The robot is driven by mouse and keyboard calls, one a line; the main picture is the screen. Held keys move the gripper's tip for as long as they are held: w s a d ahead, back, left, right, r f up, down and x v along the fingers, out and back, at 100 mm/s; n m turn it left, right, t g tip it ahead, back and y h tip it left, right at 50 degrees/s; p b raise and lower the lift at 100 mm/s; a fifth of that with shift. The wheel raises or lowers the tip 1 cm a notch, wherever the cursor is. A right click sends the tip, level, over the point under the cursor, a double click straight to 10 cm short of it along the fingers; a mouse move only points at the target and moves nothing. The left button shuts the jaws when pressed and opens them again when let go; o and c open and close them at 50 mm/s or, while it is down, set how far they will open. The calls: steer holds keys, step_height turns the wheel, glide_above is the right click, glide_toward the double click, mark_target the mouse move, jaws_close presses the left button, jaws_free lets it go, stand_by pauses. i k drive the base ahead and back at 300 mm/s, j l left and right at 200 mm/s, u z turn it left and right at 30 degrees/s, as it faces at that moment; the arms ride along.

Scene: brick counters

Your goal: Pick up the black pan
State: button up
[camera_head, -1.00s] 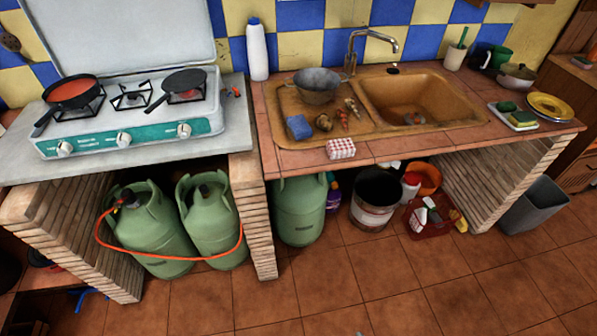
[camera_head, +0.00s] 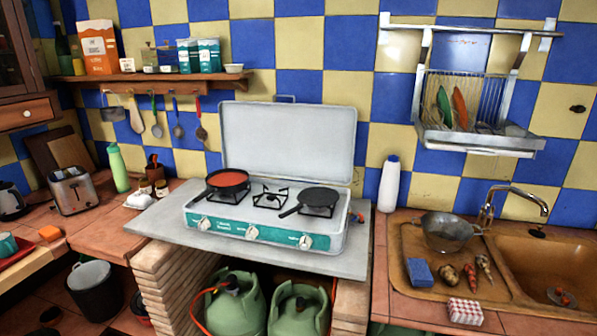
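The black pan (camera_head: 318,198) sits on the right burner of the stove (camera_head: 300,222). It looks flat and empty, with its handle pointing down and left toward the front of the stove. Another dark pan (camera_head: 228,179), filled with something red, sits on the left burner. The stove's lid stands open behind the burners. My gripper is not in view.
The stove stands on a grey slab (camera_head: 160,222) over green gas bottles (camera_head: 235,305). A white bottle (camera_head: 389,183) stands right of the stove, then the sink (camera_head: 545,265) with a metal colander (camera_head: 447,232). A utensil shelf (camera_head: 160,77) hangs at upper left.

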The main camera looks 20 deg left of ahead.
mark_target(226, 182)
steer(key=u, duration=1.2)
